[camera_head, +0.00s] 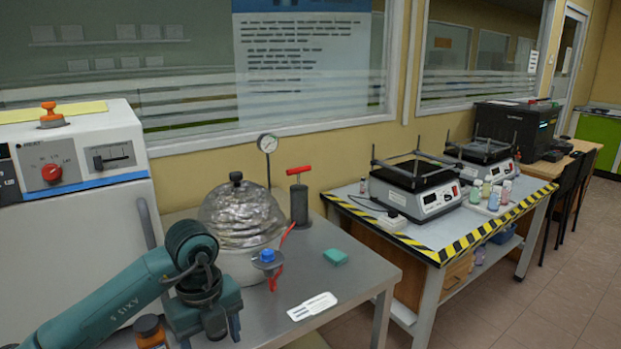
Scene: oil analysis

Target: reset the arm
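My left arm (120,300), teal and marked with lettering, comes in from the lower left. Its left gripper (210,335) points down in front of the grey metal table, left of the table's free front area. Its two fingers look spread apart with nothing seen between them, though the tips are close to the bottom edge. My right arm and gripper are not in view.
Behind the gripper stand a domed glass vessel (240,215), a gauge (267,144) and a red-handled pump (299,195). A blue-capped item (267,257), green block (335,256) and white card (312,306) lie nearby. A white oven (75,240) is left; a striped table (440,250) right.

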